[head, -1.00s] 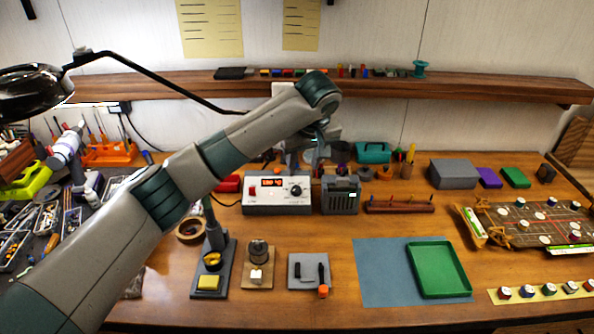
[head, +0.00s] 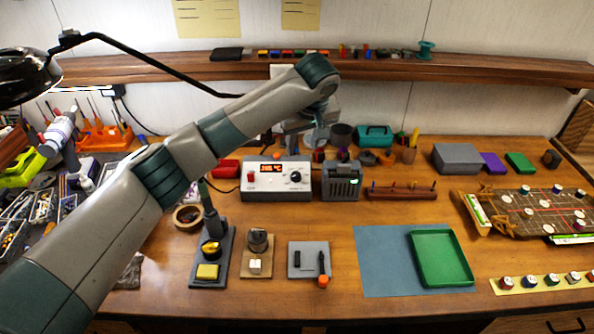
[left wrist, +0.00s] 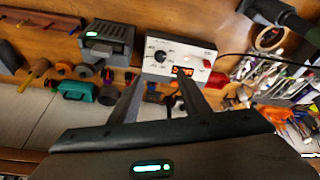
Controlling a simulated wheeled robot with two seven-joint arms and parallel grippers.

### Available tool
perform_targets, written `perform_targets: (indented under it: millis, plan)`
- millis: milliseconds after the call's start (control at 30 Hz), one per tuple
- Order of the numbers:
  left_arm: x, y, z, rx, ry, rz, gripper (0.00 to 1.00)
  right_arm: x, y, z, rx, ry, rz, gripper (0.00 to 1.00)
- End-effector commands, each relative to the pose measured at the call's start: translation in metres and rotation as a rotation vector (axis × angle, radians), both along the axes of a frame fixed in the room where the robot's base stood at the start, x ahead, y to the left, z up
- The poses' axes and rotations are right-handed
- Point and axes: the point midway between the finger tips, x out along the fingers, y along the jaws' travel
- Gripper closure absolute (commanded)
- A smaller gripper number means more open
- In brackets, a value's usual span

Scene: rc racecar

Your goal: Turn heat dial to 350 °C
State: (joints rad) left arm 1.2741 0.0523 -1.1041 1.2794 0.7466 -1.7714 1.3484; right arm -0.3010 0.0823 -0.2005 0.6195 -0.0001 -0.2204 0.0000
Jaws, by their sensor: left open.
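The heat dial (head: 295,177) is a dark knob on the front right of the white soldering station (head: 262,194). A red display (head: 271,168) glows on the station; its digits are too small to read surely. The left wrist view shows the dial (left wrist: 160,56), the station (left wrist: 204,52) and the display (left wrist: 182,71) upside down. My left gripper (left wrist: 160,86) is open and empty there, its fingers pointing toward the station and apart from the dial. In the head view the left gripper (head: 319,142) hangs behind the station, partly hidden. My right gripper is not in view.
A grey vented box (head: 341,187) stands close beside the station on the right. A soldering-iron stand (head: 224,262) and a grey plate (head: 309,263) lie in front. A green tray (head: 441,258) sits on a blue mat (head: 380,275). A lamp arm (head: 150,63) crosses the upper left.

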Motion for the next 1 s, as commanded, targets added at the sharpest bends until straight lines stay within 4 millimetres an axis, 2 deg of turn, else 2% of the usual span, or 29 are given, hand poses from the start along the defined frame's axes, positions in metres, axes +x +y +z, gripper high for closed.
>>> perform_targets:
  millis: [167, 600, 800, 1000]
  plan:
    - [0.008, 0.003, -0.020, 0.002, 0.003, 0.002, 0.57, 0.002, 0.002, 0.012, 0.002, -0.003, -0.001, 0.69]
    - [0.037, 0.011, -0.091, 0.003, 0.002, 0.004, 0.57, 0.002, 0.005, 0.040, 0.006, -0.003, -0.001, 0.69]
    - [0.048, 0.013, -0.118, 0.004, 0.002, 0.003, 0.57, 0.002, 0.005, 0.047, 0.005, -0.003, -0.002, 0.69]
    - [0.055, 0.014, -0.137, 0.003, 0.003, 0.001, 0.57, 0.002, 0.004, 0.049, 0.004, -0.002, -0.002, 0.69]
